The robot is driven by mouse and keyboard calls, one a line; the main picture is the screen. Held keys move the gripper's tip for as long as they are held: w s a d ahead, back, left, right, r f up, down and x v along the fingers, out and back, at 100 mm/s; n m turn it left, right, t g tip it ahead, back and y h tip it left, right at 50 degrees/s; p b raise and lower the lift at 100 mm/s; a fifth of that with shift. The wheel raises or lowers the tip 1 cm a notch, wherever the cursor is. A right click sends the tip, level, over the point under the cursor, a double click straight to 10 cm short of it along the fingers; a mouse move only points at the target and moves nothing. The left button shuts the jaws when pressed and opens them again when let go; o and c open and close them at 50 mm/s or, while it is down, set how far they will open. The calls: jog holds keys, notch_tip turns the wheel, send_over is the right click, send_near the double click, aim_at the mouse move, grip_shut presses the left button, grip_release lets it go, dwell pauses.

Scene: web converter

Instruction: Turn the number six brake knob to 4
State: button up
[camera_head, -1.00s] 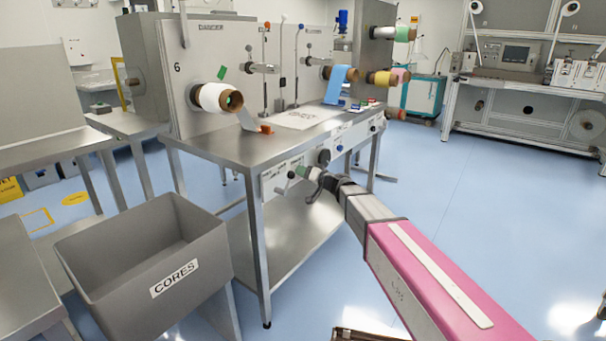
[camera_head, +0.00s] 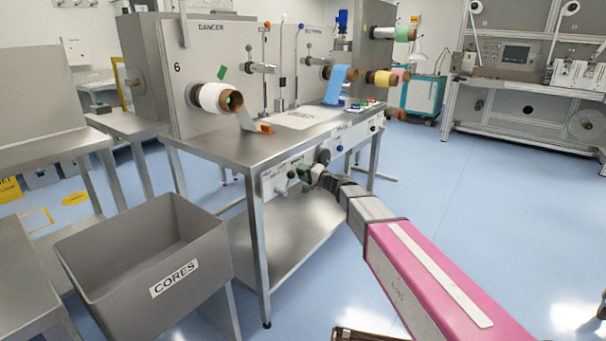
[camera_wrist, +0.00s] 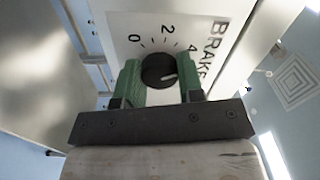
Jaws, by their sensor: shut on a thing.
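The black brake knob (camera_wrist: 158,71) shows in the wrist view on a white panel with a printed scale (camera_wrist: 166,30) reading 0, 2 and 4 beside the word BRAKE. A light mark shows on the knob's lower right; I cannot tell exactly which number it lines up with. My gripper (camera_wrist: 159,74) has its green fingers on either side of the knob and is shut on it. In the head view my gripper (camera_head: 303,173) is at the front panel of the steel bench, below the number 6 (camera_head: 177,68). The fingers partly hide the knob there.
Another dark knob (camera_head: 323,156) sits close to the right of my gripper on the front panel. The steel bench top (camera_head: 222,146) overhangs above. A grey CORES bin (camera_head: 190,268) stands to the left.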

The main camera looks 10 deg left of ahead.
dwell(0.5)
jog(key=o, duration=0.9)
jog(key=shift+d, duration=0.15)
jog(key=v, duration=1)
jog(key=shift+s+d, duration=0.2)
jog(key=shift+d, duration=0.05)
jog(key=shift+f, duration=0.1)
jog(key=s+d+f+n+g+h, duration=0.1)
jog(key=s+d+f+g+h, duration=0.1)
jog(key=s+d+f+h, duration=0.45)
jog(key=s+d+f+n+g+h, duration=0.15)
jog(key=s+d+f, duration=0.25)
jog(key=d+f, duration=0.55)
jog(key=s+d+f+g+h, duration=0.1)
jog(key=s+d+f+h, duration=0.1)
jog(key=d, duration=0.4)
jog(key=s+d+f+g+h, duration=0.1)
jog(key=s+d+h, duration=0.2)
jog(key=s+d, duration=0.2)
jog(key=s+d+f+g+h, duration=0.1)
jog(key=s+d+f+h, duration=0.1)
jog(key=d, duration=0.6)
jog(key=shift+s+f+m+h, duration=0.25)
jog(key=shift+s+f+h, duration=0.05)
jog(key=shift+s+h, duration=0.45)
